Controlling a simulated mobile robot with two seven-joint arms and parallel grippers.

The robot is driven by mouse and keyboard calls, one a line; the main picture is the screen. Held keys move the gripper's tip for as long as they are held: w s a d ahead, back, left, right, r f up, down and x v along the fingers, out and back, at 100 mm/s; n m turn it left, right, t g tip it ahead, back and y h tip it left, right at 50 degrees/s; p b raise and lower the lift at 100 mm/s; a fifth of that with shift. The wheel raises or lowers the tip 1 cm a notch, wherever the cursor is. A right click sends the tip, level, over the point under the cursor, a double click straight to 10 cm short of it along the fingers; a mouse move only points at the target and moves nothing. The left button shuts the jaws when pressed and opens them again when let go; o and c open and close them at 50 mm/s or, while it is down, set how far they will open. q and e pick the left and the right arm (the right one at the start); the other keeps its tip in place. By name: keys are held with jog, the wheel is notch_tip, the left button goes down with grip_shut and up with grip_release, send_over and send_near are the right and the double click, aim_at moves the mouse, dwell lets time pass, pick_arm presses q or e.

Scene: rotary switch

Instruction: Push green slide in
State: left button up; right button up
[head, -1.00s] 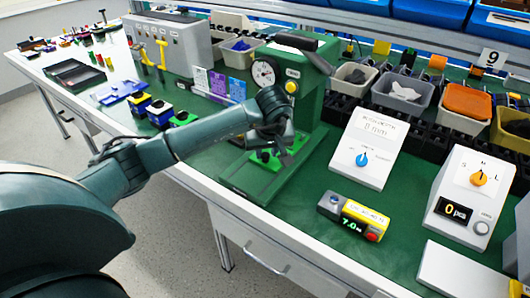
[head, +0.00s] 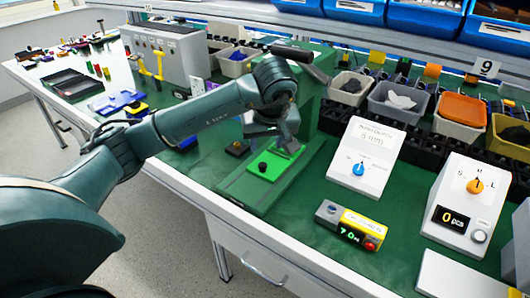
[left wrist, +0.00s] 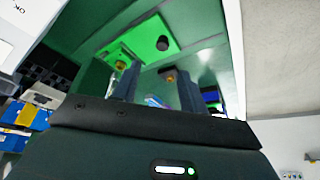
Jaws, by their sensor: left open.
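The green slide (head: 277,172) is a bright green plate with a black knob, lying on the darker green base of the press-like green machine (head: 318,95). In the left wrist view the green slide (left wrist: 143,38) shows with its black knob and a brass-coloured part near its edge. My left gripper (head: 287,149) is over the far end of the slide in the head view and hides part of it. Its two dark fingers (left wrist: 156,88) are apart, with nothing held between them. I cannot tell whether they touch the slide. My right gripper is not in view.
A white box with a blue dial (head: 365,158) and a yellow-grey device (head: 350,222) stand to the right. A small dark block with a knob (head: 237,148) lies left of the slide. Bins (head: 397,101) line the back.

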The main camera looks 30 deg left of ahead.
pick_arm(q)
jog(key=v, duration=0.3)
jog(key=shift+r, duration=0.25)
